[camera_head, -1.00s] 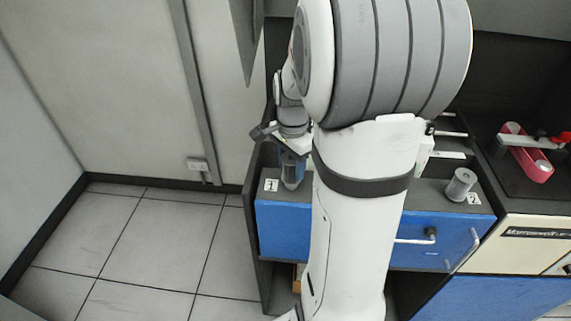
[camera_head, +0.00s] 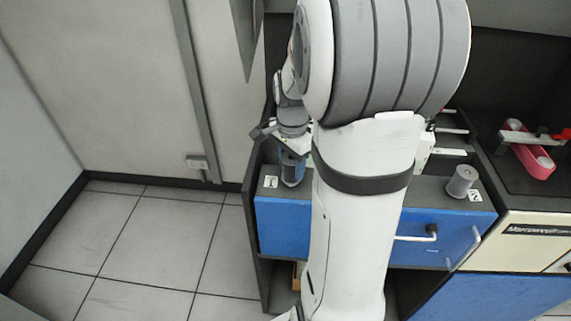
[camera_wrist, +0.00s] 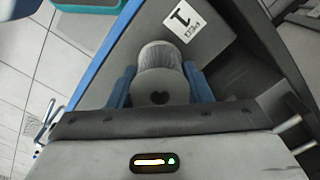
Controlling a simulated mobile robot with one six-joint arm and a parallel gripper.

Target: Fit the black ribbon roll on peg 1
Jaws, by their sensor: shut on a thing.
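My gripper (camera_wrist: 160,92) has its blue fingers shut on a roll (camera_wrist: 160,83), one on each side. The roll looks grey, not black; its near end face is a pale disc with a dark hole, and its ribbed side shows beyond. In the head view my gripper (camera_head: 291,170) points down at the left end of the dark counter top, just right of the label "1" (camera_head: 271,182). The label "PEG 1" (camera_wrist: 187,18) also shows in the wrist view. Peg 1 itself is hidden, so I cannot tell whether the roll is around it or above it.
A grey spool (camera_head: 462,181) stands upright beside the label "2" (camera_head: 474,196) at the counter's right. Blue drawer fronts (camera_head: 283,225) with a white handle (camera_head: 414,238) lie below. A red device (camera_head: 530,155) sits farther right. Open tiled floor (camera_head: 150,240) is at left.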

